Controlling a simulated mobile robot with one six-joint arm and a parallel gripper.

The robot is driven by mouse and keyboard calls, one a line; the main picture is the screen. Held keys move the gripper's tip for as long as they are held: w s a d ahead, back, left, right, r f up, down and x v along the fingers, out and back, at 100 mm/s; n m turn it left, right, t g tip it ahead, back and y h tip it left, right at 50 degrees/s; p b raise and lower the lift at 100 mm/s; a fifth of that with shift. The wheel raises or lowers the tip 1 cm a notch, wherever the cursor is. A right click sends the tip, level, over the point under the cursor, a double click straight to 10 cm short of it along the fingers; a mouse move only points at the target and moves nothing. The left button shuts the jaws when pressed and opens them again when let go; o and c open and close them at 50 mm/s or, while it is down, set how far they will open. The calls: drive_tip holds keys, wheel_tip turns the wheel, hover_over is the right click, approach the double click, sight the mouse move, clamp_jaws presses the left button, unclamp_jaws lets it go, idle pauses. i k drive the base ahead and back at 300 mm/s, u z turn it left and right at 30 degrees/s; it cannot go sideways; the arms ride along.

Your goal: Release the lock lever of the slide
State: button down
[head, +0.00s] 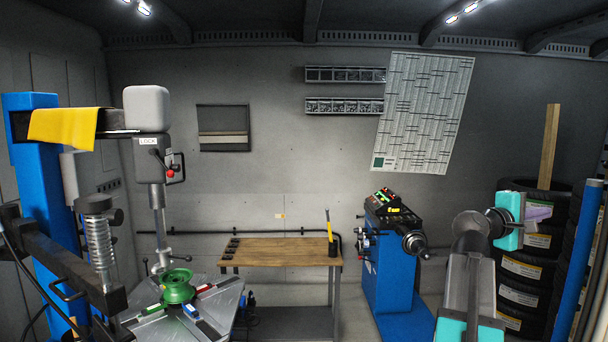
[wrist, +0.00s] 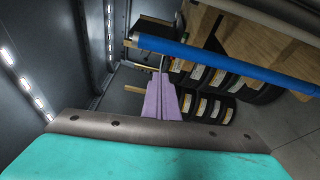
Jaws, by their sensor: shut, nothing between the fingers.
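The lock lever with its red knob (head: 170,174) is at the right side of the grey tool head of the tyre changer, beside a label reading LOCK (head: 148,141). The slide (head: 157,198) is the upright metal shaft running down below that head, above the green rim (head: 177,287). My gripper (head: 541,212) is at the far right in the head view, far from the lever, with purple fingers pointing right. In the wrist view the fingers (wrist: 163,98) are together and empty. The wrist view does not show the lever.
A blue wheel balancer (head: 389,255) and a wooden bench (head: 280,250) stand between my gripper and the tyre changer. Stacked tyres (head: 520,270) and a blue post (head: 580,255) are close by my gripper on the right. A yellow cloth (head: 62,128) hangs over the changer's arm.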

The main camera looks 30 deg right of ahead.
sight(154, 151)
drive_tip(key=z, duration=0.25)
drive_tip(key=i, duration=1.5)
drive_tip(key=z, duration=0.5)
drive_tip(key=k, duration=0.2)
drive_tip(key=u, duration=3.2)
